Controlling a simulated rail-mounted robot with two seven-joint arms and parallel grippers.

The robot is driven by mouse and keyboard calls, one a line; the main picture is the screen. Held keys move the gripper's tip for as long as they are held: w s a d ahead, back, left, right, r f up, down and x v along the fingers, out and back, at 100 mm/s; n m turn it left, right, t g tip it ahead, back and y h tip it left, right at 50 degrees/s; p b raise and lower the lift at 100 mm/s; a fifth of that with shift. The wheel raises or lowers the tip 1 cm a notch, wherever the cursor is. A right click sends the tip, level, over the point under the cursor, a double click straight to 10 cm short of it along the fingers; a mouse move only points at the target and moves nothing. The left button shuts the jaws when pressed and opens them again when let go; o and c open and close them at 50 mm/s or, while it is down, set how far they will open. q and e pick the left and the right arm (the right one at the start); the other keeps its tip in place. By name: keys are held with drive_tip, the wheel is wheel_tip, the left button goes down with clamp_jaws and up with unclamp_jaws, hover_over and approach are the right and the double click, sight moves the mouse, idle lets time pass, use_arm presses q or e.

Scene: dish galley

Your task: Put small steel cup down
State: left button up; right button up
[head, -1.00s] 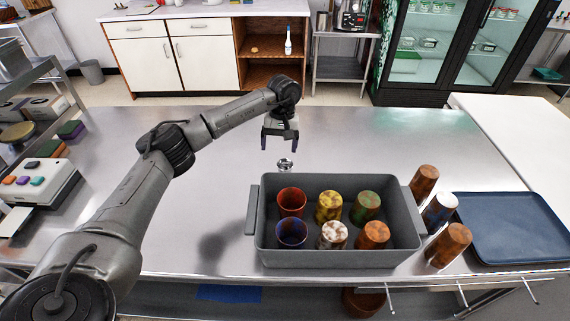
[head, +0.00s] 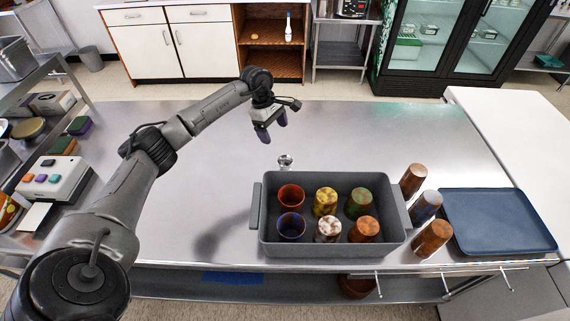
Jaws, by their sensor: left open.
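A small steel cup (head: 285,161) stands on the steel table just behind the grey bin, near its back left corner. It is small in the picture. My left gripper (head: 273,133) hangs above and behind the cup, slightly to its left, apart from it. Its fingers are open with nothing seen between them. My right gripper does not show in the head view.
A grey bin (head: 258,215) holds several coloured cups. Three more cups (head: 433,238) stand to its right, beside a blue tray (head: 498,250). A white box with coloured buttons (head: 56,180) is at the left.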

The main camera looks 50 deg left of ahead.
use_arm(q)
drive_tip(key=n, duration=0.2)
hover_over(285, 160)
drive_tip(key=s, duration=0.2)
drive_tip(key=x, duration=0.2)
drive_tip(key=a+x, duration=0.1)
drive_tip(key=x, duration=0.4)
drive_tip(key=shift+s+a+f, duration=0.15)
drive_tip(key=shift+s+f, duration=0.2)
drive_tip(key=shift+f, duration=0.3)
drive_tip(key=shift+p+x, duration=0.45)
drive_tip(key=shift+x, duration=2.25)
drive_tip(key=shift+s+a, duration=0.1)
drive_tip(key=shift+a, duration=0.05)
drive_tip(key=shift+c, duration=0.3)
drive_tip(key=c, duration=1)
